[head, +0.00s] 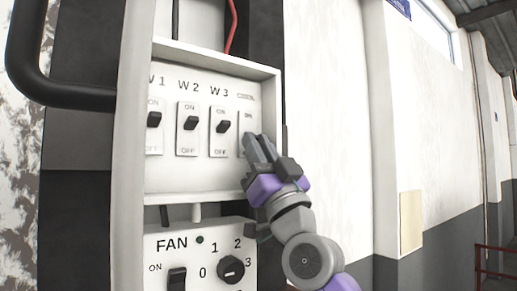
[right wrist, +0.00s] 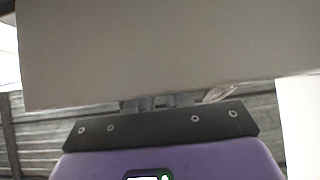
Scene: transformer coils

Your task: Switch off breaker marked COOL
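The breaker panel (head: 195,175) is in the head view, with a row of breakers marked W1, W2, W3 and a fourth at the right end. The fourth breaker (head: 247,116) has a small label above it that I cannot read clearly; its lower part and lever are hidden behind my right gripper. My right gripper (head: 260,139) is in front of that fourth breaker, its fingers close together and empty. I cannot tell whether they touch the lever. In the right wrist view a pale surface (right wrist: 170,50) fills the top, just beyond the fingers. My left gripper is out of view.
The W1 (head: 154,119), W2 (head: 191,123) and W3 (head: 223,126) levers stand left of my gripper. Below is a FAN panel (head: 215,250) with a switch and a round knob (head: 231,269). The box's raised frame (head: 280,120) borders the panel on the right.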

